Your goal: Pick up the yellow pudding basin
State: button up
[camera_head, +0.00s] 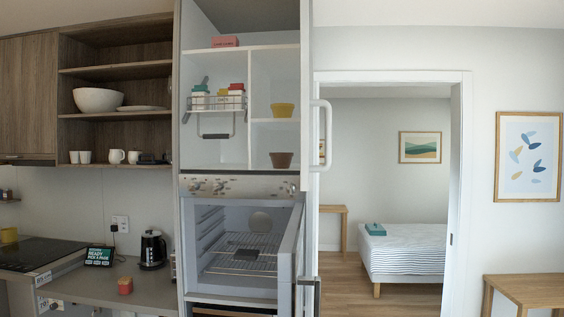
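The yellow pudding basin (283,110) stands upright on the upper shelf in the right-hand compartment of the tall open cabinet (233,158). A brown pot-like bowl (281,160) stands on the level below it. Nothing visibly covers the basin. My gripper is not in view.
The cabinet door (306,100) stands open at the right of the basin's compartment. A wire rack with small boxes (217,102) hangs in the left compartment. The oven (240,245) below has its door (291,255) open. A black kettle (152,250) stands on the left counter.

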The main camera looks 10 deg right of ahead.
aim_at(280, 110)
jog(key=i+j+u, duration=0.2)
jog(key=u, duration=0.15)
jog(key=i+j+u, duration=0.2)
jog(key=u, duration=0.15)
jog(key=i+j+u, duration=0.1)
jog(key=i, duration=0.35)
jog(key=i+j+u, duration=0.15)
jog(key=i, duration=0.3)
